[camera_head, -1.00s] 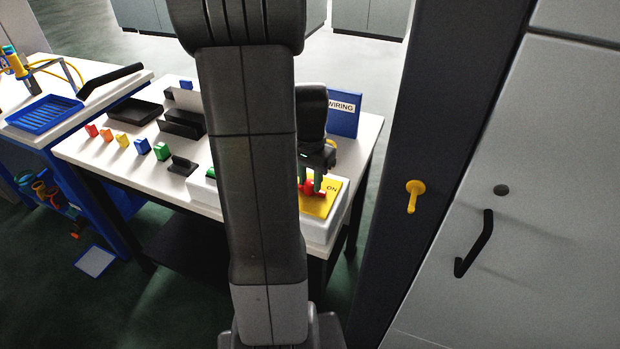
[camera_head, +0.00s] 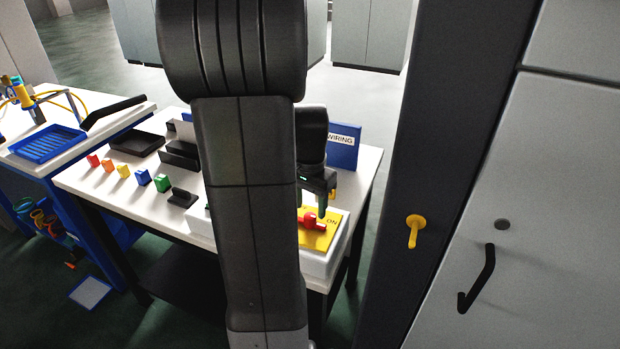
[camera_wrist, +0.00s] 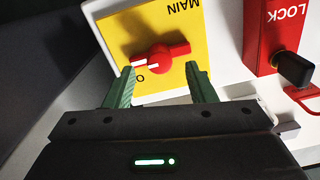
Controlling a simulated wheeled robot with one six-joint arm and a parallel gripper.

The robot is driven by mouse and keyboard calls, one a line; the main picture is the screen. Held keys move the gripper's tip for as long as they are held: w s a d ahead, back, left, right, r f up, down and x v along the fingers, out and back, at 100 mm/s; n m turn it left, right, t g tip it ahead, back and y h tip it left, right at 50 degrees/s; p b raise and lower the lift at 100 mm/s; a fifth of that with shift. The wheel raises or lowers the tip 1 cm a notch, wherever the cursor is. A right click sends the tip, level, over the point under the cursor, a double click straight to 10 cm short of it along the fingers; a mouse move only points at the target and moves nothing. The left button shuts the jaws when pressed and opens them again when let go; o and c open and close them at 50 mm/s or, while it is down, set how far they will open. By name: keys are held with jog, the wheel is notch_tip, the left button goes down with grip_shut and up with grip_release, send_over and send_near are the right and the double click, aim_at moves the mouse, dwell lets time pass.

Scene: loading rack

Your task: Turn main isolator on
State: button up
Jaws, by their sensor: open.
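The main isolator is a red rotary knob (camera_head: 312,221) on a yellow plate (camera_head: 319,238), on a white box at the table's right end. "ON" is printed near the plate's right side. In the wrist view the knob (camera_wrist: 165,56) lies nearly crosswise, its white-marked end to the left. A letter "O" shows just below that end. My gripper (camera_wrist: 160,76) is open and empty, its green fingers apart on either side of the knob in the picture. In the head view my gripper (camera_head: 322,205) is just above the knob.
A red "LOCK" block (camera_wrist: 268,38) with a black knob stands beside the yellow plate. A blue "WIRING" board (camera_head: 344,146) stands behind. Several coloured blocks and black holders are on the white table (camera_head: 105,178). A dark post (camera_head: 440,140) with a yellow hook rises at right.

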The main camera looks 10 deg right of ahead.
aim_at(310, 215)
notch_tip(310, 215, up, 11)
jog(key=shift+f, duration=0.1)
dwell(0.4)
notch_tip(310, 215, down, 14)
jog(key=shift+r, duration=0.1)
dwell(0.5)
jog(key=shift+r, duration=0.1)
